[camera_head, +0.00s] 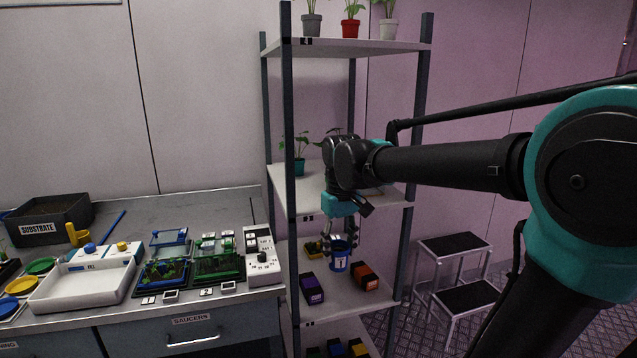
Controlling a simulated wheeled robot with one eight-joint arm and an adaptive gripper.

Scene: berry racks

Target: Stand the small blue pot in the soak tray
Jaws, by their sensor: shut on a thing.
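The small blue pot (340,262) hangs upright at the rack's lower middle shelf, with a small pale label on its front. My gripper (341,241) points down and is shut on the blue pot at its upper part. Whether the pot's base touches the shelf cannot be told. The soak tray (80,284), a white shallow basin with a blue knob and a yellow knob at its back, sits on the bench at the left. It looks empty.
The rack shelf (345,299) holds a purple box (312,288) and an orange box (365,276) beside the pot. Rack posts (287,150) stand between pot and bench. Seedling trays (165,270) and a control box (262,259) lie right of the soak tray. A step stool (455,245) stands right.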

